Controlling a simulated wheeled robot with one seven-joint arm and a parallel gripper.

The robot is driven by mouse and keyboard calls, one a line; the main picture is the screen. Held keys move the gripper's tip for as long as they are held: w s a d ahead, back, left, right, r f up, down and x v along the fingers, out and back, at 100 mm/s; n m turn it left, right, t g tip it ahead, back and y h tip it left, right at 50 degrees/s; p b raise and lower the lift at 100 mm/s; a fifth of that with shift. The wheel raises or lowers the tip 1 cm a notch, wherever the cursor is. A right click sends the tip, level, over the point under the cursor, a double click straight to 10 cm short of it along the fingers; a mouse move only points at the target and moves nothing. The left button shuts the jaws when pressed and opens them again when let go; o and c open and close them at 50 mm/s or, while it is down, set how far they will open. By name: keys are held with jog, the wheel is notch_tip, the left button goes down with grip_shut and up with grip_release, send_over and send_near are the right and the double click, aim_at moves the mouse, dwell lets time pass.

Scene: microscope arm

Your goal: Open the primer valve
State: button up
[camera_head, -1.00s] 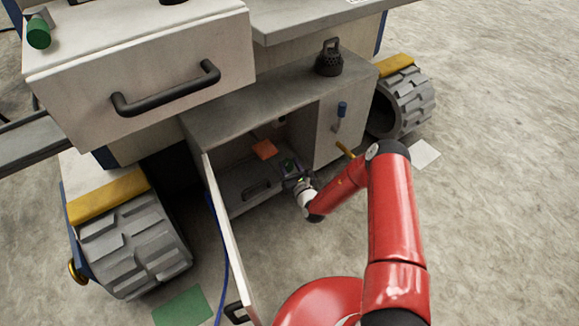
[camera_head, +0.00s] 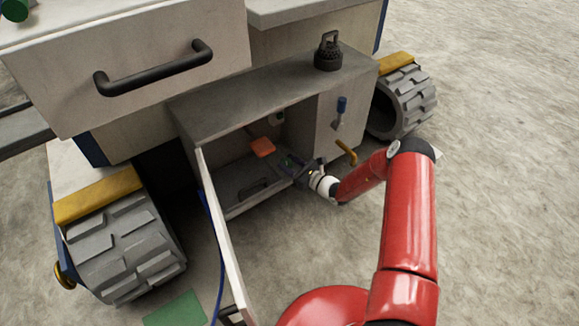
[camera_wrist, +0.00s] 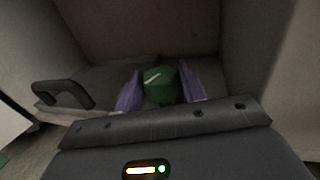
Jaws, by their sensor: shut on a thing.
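A round green knob (camera_wrist: 160,86) with a slanted white mark sits between my two purple fingers in the wrist view; no label shows whether it is the primer valve. My gripper (camera_wrist: 160,92) is shut on this knob, a finger on either side. In the head view, my gripper (camera_head: 290,163) reaches into the open lower compartment of the machine, and the knob is too small and covered to make out well there.
An orange piece (camera_head: 262,147) is inside the compartment, left of my gripper. The compartment's open door (camera_head: 222,232) stands to the left. A blue-handled lever (camera_head: 341,108) and a yellow lever (camera_head: 346,151) stick out from the panel on the right.

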dwell(0.3)
jog(key=o, duration=1)
jog(key=shift+d, duration=0.1)
jog(key=p+v, duration=0.1)
jog(key=v, duration=0.6)
jog(key=shift+s+d, duration=0.25)
jog(key=shift+d, duration=0.05)
